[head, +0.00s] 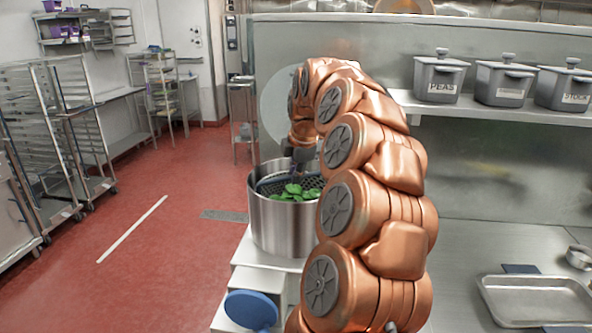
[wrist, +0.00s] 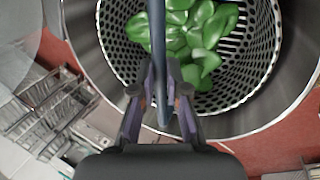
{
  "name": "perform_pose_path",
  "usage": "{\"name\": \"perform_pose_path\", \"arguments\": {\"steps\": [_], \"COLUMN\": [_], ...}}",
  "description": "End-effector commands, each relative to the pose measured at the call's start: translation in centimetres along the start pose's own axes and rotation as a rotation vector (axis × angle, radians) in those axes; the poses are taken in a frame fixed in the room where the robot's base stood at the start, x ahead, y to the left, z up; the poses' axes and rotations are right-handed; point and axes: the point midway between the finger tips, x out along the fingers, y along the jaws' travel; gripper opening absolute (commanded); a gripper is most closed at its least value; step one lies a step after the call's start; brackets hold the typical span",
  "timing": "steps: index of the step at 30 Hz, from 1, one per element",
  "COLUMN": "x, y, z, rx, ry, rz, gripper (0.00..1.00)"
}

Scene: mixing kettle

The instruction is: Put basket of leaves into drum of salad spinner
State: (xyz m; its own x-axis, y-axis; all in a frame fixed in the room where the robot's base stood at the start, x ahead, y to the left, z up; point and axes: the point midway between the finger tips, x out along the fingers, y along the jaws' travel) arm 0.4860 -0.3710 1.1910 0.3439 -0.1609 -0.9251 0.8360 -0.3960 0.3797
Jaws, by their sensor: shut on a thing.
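The drum of the salad spinner (head: 284,232) is a round steel pot on a white stand, left of my arm in the head view. The perforated basket (wrist: 232,95) holds bright green leaves (wrist: 190,35) and has a dark bar handle across its top. My gripper (wrist: 160,88) is shut on this handle (wrist: 157,30). The basket is inside the drum's mouth, with the steel wall around it in the wrist view. In the head view, leaves (head: 293,191) show near rim height. The drum's floor and the basket's bottom are hidden.
A large pale round disc (head: 278,103) stands upright behind the drum. A blue round disc (head: 251,309) is at the stand's front. Lidded bins, including one marked PEAS (head: 440,79), sit on the right shelf. A steel tray (head: 535,298) lies on the right counter.

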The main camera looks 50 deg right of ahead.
Motion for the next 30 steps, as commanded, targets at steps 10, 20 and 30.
{"name": "perform_pose_path", "arguments": {"steps": [10, 20, 30], "x": [0.55, 0.77, 0.82], "y": [-0.21, -0.28, -0.29], "z": [0.01, 0.02, 0.04], "rx": [0.001, 0.001, 0.001], "ry": [0.0, 0.0, 0.0], "rz": [0.002, 0.003, 0.003], "gripper": [0.0, 0.0, 0.25]}}
